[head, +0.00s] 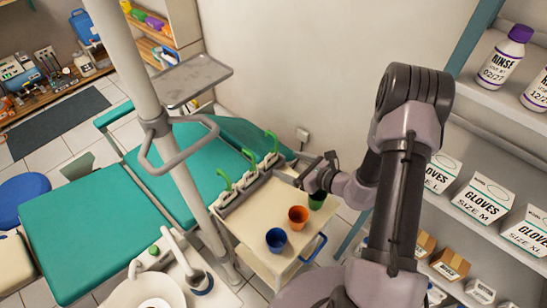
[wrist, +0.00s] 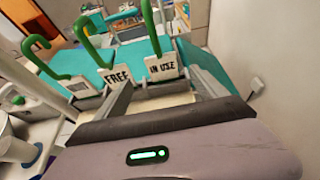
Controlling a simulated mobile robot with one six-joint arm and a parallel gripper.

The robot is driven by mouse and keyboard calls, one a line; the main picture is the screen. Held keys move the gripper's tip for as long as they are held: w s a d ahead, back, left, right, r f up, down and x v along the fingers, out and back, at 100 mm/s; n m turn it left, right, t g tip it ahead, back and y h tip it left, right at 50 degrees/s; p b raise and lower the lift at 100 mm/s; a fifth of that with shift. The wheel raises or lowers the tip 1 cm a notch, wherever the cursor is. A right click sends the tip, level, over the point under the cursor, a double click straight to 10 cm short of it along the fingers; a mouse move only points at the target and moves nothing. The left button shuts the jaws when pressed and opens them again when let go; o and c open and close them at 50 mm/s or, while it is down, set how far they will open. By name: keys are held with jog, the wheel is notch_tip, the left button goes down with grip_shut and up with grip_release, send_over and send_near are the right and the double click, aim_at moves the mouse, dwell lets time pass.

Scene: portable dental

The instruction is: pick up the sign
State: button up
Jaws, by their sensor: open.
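Several white signs with green hooked tops stand in a row. In the wrist view, one reads IN USE (wrist: 162,67) and another reads FREE (wrist: 117,76). A further sign (wrist: 82,89) stands to the left, its text unclear. In the head view, the row runs along the back edge of the cart (head: 262,218). My gripper (head: 287,169) is at the right end of the row. In the wrist view, my gripper (wrist: 158,82) is open, with the IN USE sign between and just beyond its fingertips. I cannot tell whether the fingers touch it.
Blue (head: 276,239), orange (head: 298,217) and green (head: 317,200) cups stand on the cart near my gripper. A teal dental chair (head: 95,230) lies behind. A white pole (head: 150,90) rises at left. A shelf with glove boxes (head: 482,200) is at right.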

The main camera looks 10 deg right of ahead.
aim_at(272, 134)
jog(key=b+x, duration=0.1)
jog(key=x, duration=0.5)
jog(key=b+x, duration=0.1)
jog(key=x, duration=0.2)
jog(key=shift+w+d+r+b, duration=0.1)
jog(key=shift+w+r+b, duration=0.1)
jog(key=shift+r+b, duration=0.15)
jog(key=shift+c, duration=0.4)
jog(key=c, duration=1.4)
jog(key=shift+o, duration=0.2)
notch_tip(272, 134, up, 10)
jog(key=p, duration=0.4)
jog(key=shift+r, duration=0.1)
